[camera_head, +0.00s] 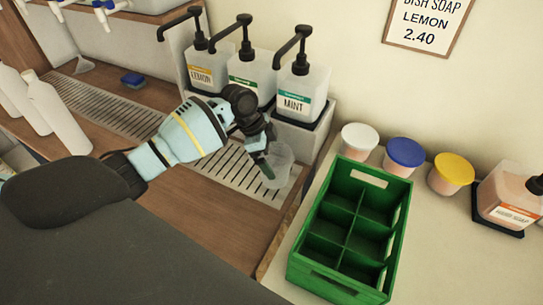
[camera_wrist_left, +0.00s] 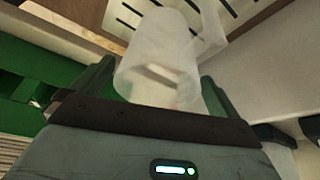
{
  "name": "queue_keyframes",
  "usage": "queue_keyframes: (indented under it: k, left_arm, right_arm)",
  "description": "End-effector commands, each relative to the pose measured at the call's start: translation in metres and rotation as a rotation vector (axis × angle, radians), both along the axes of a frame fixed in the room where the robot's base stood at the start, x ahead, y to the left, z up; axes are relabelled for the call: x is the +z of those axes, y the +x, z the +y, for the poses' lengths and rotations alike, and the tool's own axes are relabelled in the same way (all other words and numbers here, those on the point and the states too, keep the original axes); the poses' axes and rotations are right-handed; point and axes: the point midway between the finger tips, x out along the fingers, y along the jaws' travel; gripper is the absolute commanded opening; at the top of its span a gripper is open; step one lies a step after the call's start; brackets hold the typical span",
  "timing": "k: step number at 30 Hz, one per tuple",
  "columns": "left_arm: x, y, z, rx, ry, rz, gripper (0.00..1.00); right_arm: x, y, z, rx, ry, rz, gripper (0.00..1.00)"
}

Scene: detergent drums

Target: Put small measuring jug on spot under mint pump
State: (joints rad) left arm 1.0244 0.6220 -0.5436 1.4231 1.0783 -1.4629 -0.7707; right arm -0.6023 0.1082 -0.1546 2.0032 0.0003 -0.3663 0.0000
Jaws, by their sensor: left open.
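The small measuring jug (camera_head: 281,158) is clear and whitish, at the right end of the slotted drip grate (camera_head: 228,168), in front of the mint pump bottle (camera_head: 300,88). It looks upright; the arm partly hides it. My left gripper (camera_head: 266,158) is at the jug's left side. In the left wrist view the jug (camera_wrist_left: 160,55) lies between the two parted fingers of my left gripper (camera_wrist_left: 155,88), with its handle towards the upper right. The gripper is open; finger contact cannot be made out. The spot itself cannot be made out. My right gripper is not in view.
A green divided crate (camera_head: 349,230) stands right of the grate on the counter. Tubs with white (camera_head: 360,137), blue (camera_head: 405,152) and yellow (camera_head: 453,168) lids stand behind it. Lemon (camera_head: 203,75) and another pump bottle (camera_head: 252,75) stand left of mint. White bottles (camera_head: 57,115) are far left.

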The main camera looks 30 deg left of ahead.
Motion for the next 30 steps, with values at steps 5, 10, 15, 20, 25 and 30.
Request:
queue_keyframes:
  k: [5, 10, 15, 20, 25, 30]
  left_arm:
    - [0.033, -0.004, 0.012, 0.000, 0.003, -0.006, 1.00]
    - [0.065, -0.010, 0.024, 0.000, 0.002, -0.006, 1.00]
    - [0.089, -0.015, 0.033, 0.001, 0.002, -0.004, 1.00]
    - [0.101, -0.018, 0.037, -0.001, 0.001, -0.001, 1.00]
    - [0.105, -0.019, 0.039, 0.000, 0.000, 0.000, 1.00]
    - [0.104, -0.019, 0.039, 0.000, 0.000, 0.000, 1.00]
  right_arm:
    - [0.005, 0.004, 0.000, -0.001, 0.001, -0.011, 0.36]
    - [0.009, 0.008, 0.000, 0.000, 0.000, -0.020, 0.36]
    - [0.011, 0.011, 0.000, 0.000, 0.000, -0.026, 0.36]
    - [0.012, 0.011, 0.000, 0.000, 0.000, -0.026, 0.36]
    - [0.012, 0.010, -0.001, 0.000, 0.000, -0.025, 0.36]
    - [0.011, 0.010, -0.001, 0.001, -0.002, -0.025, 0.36]
